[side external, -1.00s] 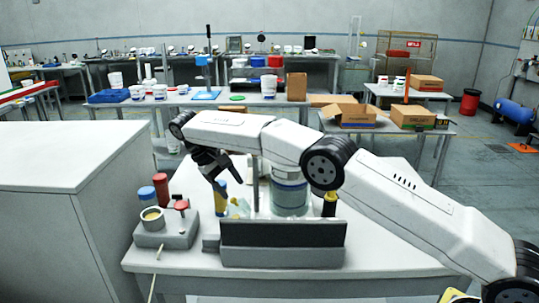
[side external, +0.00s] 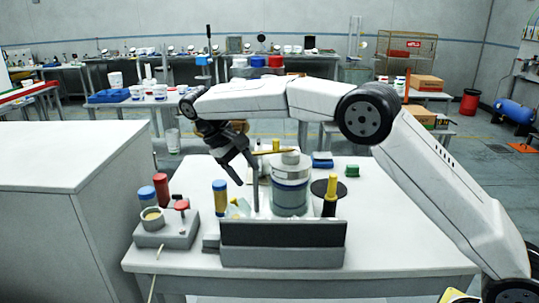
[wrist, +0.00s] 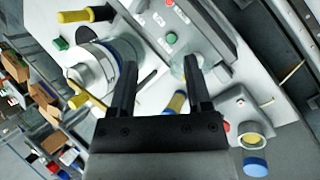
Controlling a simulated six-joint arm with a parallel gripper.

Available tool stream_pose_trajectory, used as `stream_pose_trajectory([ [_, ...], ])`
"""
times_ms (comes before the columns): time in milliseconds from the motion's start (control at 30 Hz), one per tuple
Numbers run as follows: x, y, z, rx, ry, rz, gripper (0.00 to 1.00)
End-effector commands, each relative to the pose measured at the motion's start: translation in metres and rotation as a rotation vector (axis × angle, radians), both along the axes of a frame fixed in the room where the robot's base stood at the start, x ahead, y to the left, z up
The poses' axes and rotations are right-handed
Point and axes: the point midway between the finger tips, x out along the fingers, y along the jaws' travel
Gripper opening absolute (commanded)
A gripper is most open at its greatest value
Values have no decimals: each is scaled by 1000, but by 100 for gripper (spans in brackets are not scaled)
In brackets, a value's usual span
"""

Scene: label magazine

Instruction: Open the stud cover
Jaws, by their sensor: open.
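My gripper (side external: 247,181) is open and empty, pointing down over the bench to the left of a grey banded cylinder (side external: 290,199). In the wrist view my gripper (wrist: 160,66) has its fingers wide apart, with the cylinder (wrist: 91,69) beside the left finger. A grey unit with a red and a green button (wrist: 193,28) lies beyond the fingertips. A yellow rod (side external: 270,152) lies level at the cylinder's top. I cannot tell for certain which part is the stud cover. A thin grey post (side external: 256,192) stands near the fingertips.
A blue-capped yellow bottle (side external: 220,200) stands to the left. A grey block with a cream-filled pot (side external: 165,234) is at the bench's left. A dark panel (side external: 282,234) stands in front. A yellow-handled black disc (side external: 330,193) is right of the cylinder.

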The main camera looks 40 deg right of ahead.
Motion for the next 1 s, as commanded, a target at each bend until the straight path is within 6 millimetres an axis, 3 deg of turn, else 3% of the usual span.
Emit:
stream_pose_trajectory([
  [1000,-81,-9,36,0,0,1,63],
])
